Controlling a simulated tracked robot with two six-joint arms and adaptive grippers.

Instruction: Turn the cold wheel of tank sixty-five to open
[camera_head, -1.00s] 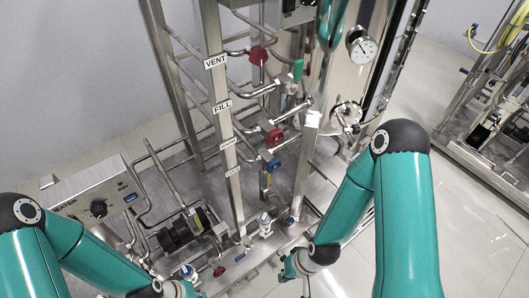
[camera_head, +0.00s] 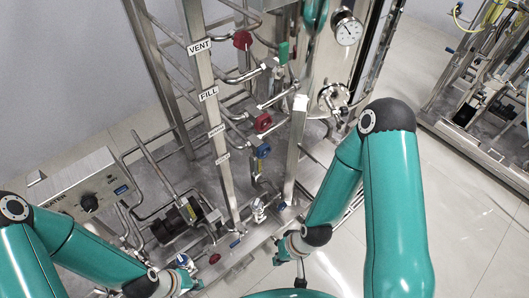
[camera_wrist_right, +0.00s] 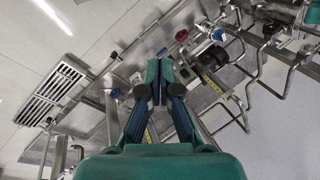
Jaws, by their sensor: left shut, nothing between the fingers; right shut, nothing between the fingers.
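The blue wheel (camera_head: 263,151) is on a pipe of the skid, below a red wheel (camera_head: 263,122). The post beside them carries VENT (camera_head: 199,47) and FILL (camera_head: 208,94) labels, with two smaller labels below that I cannot read. My right gripper (camera_head: 299,272) is in front of the skid, lower than the blue wheel and apart from it. In the right wrist view its fingers (camera_wrist_right: 151,84) are together and empty.
Another red wheel (camera_head: 242,40) sits higher up near VENT. A gauge (camera_head: 347,29) is on the tank at upper right. A control box (camera_head: 85,195) and a dark pump (camera_head: 178,220) are at left. Another skid (camera_head: 480,100) stands at right, with tiled floor between.

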